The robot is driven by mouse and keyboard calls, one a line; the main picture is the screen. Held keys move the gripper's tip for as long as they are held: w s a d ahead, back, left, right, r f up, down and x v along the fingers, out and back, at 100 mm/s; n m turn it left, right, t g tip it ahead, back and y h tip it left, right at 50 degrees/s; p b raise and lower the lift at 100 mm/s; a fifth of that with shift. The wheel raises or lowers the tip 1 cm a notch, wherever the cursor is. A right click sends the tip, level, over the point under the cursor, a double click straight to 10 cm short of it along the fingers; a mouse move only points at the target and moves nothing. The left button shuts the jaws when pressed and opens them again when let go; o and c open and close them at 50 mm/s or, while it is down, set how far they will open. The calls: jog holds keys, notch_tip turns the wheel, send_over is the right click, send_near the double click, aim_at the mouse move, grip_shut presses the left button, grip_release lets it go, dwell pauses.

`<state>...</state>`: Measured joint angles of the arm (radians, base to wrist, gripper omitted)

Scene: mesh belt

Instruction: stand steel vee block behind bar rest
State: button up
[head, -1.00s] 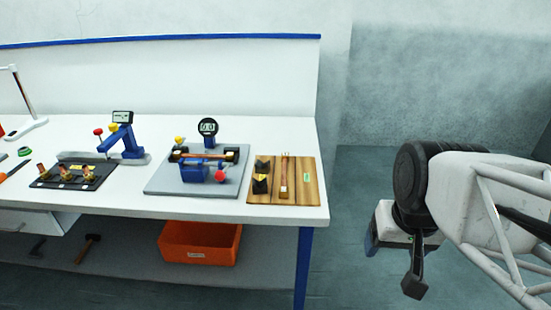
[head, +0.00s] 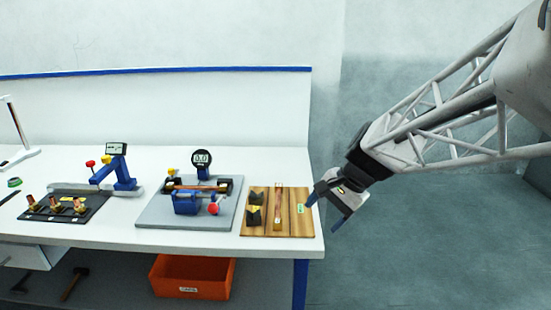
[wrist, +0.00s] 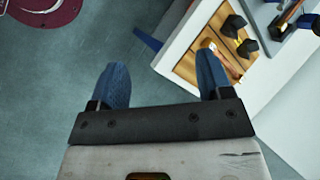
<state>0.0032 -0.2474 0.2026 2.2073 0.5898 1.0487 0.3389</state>
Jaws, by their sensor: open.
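Two small dark blocks with V-shaped tops and yellow labels, the rear one (head: 256,196) and the front one (head: 253,216), stand on the left part of a wooden board (head: 300,226). I cannot tell which is the steel vee block. A brown bar (head: 279,208) lies beside them, to their right; I cannot tell which piece is the bar rest. In the wrist view the dark blocks (wrist: 247,48) are at the upper right, beyond the right finger. My gripper (head: 324,212) is open and empty, just off the bench's right end.
Left of the board, a grey plate (head: 160,216) carries a blue fixture with a bar and a round gauge (head: 202,158). Farther left are a blue gauge stand (head: 120,172) and a black tray (head: 88,211). An orange bin (head: 190,278) sits below the bench.

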jog(key=w+a+f+m+y, duration=0.2)
jog(key=w+a+f+m, duration=0.1)
jog(key=w, duration=0.5)
jog(key=w+a+f+m+y, duration=0.2)
jog(key=w+f+m, duration=0.1)
jog(key=w, duration=0.5)
jog(key=m+t+y, duration=0.2)
jog(key=m+y, duration=0.2)
jog(key=m, duration=0.2)
send_near(267, 203)
jog(key=a+r, duration=0.2)
jog(key=r, duration=0.1)
jog(key=shift+w+a+r, duration=0.1)
jog(key=shift+w+r, duration=0.05)
jog(key=shift+r, duration=0.05)
jog(key=shift+x, duration=1.3)
jog(key=shift+g, duration=0.3)
jog(key=shift+x, duration=2.55)
jog(key=shift+f, duration=0.15)
